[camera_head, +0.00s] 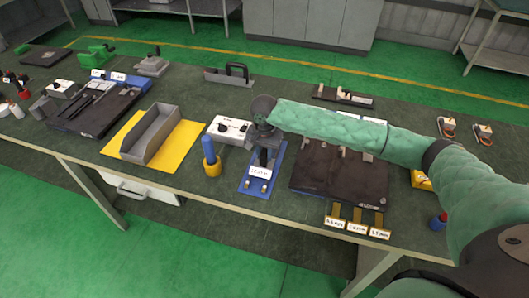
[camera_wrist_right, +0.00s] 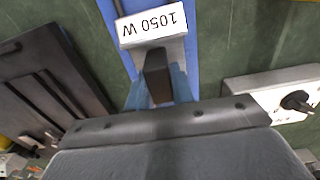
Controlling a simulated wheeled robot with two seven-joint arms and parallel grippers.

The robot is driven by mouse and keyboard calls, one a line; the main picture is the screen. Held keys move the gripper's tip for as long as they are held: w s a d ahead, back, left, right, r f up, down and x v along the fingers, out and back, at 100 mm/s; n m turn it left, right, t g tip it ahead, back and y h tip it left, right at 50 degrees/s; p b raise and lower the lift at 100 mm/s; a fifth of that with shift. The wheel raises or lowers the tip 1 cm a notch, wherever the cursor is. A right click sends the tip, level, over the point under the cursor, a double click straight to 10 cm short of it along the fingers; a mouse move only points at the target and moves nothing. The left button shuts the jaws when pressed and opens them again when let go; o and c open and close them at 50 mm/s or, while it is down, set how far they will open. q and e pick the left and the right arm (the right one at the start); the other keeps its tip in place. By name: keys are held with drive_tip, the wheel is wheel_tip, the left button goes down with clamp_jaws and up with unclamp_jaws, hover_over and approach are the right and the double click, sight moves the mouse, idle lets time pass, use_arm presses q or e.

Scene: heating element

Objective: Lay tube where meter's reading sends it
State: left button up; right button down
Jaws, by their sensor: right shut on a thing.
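My right gripper (camera_head: 264,138) reaches down over a blue board (camera_head: 252,186) near the front of the bench. In the right wrist view, its bluish fingertips (camera_wrist_right: 158,88) are shut on a dark upright handle (camera_wrist_right: 157,72). The handle stands beside a grey block with a white label (camera_wrist_right: 152,25) that reads 1050 W, upside down in this view. The label also shows in the head view (camera_head: 261,173), with small brass-coloured posts in front. This labelled unit seems to be the meter. I cannot pick out the tube with certainty. My left gripper is not in view.
A dark board (camera_head: 318,184) lies right of the blue board, with several labelled tags (camera_head: 357,228) at its front. A white box with a knob (camera_head: 222,128) stands close behind left. A blue-yellow post (camera_head: 210,162) and grey bin (camera_head: 144,149) stand left.

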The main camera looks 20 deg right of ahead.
sight(264, 151)
drive_tip(key=c, duration=1.6)
unclamp_jaws()
drive_tip(key=shift+f, duration=0.1)
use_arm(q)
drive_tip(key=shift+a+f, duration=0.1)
use_arm(e)
drive_tip(key=o, duration=0.4)
drive_tip(key=shift+r+b, duration=0.3)
drive_tip(key=shift+r, duration=0.25)
wheel_tip(264, 151, up, 10)
drive_tip(key=b, duration=0.3)
drive_tip(key=shift+f, duration=0.15)
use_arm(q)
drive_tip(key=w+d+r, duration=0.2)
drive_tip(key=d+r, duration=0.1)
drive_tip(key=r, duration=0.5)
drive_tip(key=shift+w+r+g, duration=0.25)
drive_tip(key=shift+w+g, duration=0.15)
use_arm(e)
drive_tip(key=shift+r, duration=0.75)
